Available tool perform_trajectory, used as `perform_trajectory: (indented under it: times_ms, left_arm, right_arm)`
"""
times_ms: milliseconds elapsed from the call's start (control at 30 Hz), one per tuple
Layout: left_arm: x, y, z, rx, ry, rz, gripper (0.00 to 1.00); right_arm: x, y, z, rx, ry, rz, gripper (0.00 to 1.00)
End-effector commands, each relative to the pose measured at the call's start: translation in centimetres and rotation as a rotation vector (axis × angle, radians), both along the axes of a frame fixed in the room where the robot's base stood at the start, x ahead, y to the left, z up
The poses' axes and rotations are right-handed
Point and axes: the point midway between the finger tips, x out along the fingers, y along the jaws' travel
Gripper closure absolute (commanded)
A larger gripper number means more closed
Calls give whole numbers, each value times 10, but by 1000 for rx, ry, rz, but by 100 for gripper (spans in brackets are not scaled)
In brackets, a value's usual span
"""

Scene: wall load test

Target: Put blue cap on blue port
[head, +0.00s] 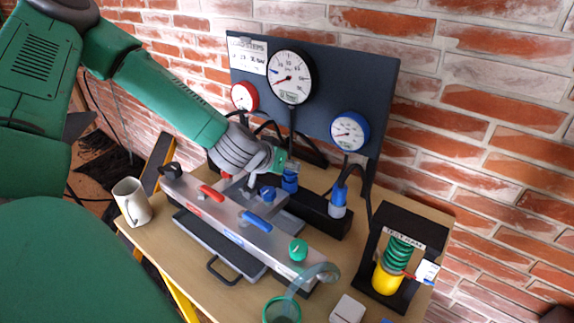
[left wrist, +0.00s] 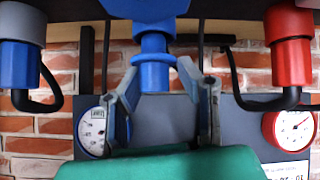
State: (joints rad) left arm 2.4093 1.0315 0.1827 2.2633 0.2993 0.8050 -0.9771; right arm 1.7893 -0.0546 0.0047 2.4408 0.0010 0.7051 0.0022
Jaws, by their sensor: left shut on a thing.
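My left gripper (head: 284,167) reaches down from the upper left behind the silver bar. In the left wrist view its two fingers (left wrist: 160,88) are shut on a blue piece, which I take for the blue cap (left wrist: 155,77). A wider blue fitting (left wrist: 150,10), perhaps the blue port, is in line with it at the top of that view. The blue parts also show below the fingers in the head view (head: 289,183). They look touching, but I cannot tell whether the cap is seated. My right gripper is not in view.
A grey-and-blue connector (left wrist: 18,60) and a red connector (left wrist: 290,45) flank the fingers. The silver bar (head: 235,228) carries red and blue handles. A gauge panel (head: 330,85) stands behind. A mug (head: 132,203) and a spring stand (head: 400,255) are at the sides.

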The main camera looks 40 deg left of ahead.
Motion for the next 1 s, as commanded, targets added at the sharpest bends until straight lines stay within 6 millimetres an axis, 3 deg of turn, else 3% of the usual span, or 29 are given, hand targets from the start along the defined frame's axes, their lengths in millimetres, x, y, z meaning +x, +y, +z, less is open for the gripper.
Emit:
perform_trajectory:
  times_ms: [1000]
  left_arm:
    - [0, 1, -14, -1, 0, 1, 90]
  right_arm:
    - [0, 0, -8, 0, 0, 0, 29]
